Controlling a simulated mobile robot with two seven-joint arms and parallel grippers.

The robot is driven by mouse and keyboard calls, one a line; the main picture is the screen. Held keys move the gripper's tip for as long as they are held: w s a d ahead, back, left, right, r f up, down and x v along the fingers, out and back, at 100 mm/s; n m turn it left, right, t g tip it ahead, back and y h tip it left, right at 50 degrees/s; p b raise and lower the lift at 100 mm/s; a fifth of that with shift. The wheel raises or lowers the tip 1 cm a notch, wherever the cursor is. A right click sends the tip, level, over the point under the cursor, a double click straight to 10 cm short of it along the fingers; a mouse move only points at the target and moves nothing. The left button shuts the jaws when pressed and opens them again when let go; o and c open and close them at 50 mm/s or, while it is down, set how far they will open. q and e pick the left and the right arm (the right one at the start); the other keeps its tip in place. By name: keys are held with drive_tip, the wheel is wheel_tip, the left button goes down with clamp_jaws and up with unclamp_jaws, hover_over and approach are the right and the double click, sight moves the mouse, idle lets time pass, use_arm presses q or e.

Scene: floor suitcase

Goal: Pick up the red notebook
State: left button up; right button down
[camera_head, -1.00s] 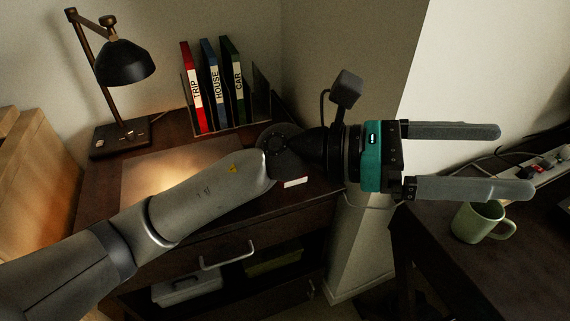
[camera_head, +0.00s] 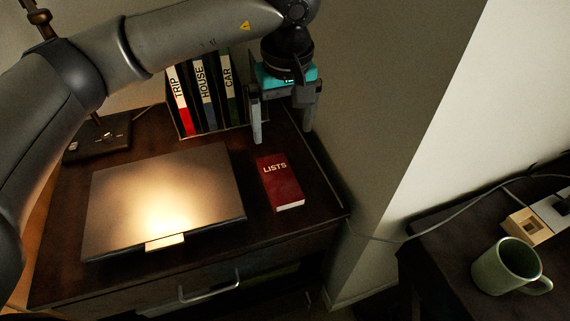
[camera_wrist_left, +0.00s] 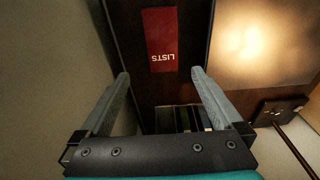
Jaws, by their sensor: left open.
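The red notebook (camera_head: 281,186), marked LISTS, lies flat on the dark desk to the right of a closed laptop. It also shows in the left wrist view (camera_wrist_left: 161,28), beyond the fingertips and between their lines. My left gripper (camera_head: 282,138) is open and empty, fingers pointing down. In the head view it hangs above and behind the notebook, apart from it. In the left wrist view the open fingers (camera_wrist_left: 160,75) frame the desk in front of the notebook. My right gripper is in neither view.
The laptop (camera_head: 165,195) fills the desk's middle. Upright binders (camera_head: 208,100) stand in a holder at the back, close to my left gripper. A lamp base (camera_head: 97,140) is at the back left. A wall stands right of the desk. A green mug (camera_head: 507,268) sits on another table.

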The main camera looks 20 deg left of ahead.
use_arm(q)
drive_tip(key=b, duration=0.2)
hover_over(279, 178)
drive_tip(key=f, duration=0.8)
drive_tip(key=shift+s+d+f, duration=0.2)
drive_tip(key=shift+d+f, duration=0.15)
drive_tip(key=shift+a+f+b, duration=0.15)
drive_tip(key=shift+f+b, duration=0.35)
drive_tip(key=shift+f, duration=0.75)
drive_tip(key=shift+a+f+b, duration=0.1)
drive_tip(key=shift+f+b, duration=0.4)
drive_tip(key=shift+f, duration=0.75)
drive_tip(key=shift+w+f, duration=0.15)
drive_tip(key=shift+f, duration=0.45)
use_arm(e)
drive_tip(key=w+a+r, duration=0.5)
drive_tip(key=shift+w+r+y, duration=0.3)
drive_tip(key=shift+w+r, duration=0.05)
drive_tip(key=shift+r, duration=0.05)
use_arm(q)
drive_tip(key=shift+c, duration=0.2)
drive_tip(key=c, duration=1.2)
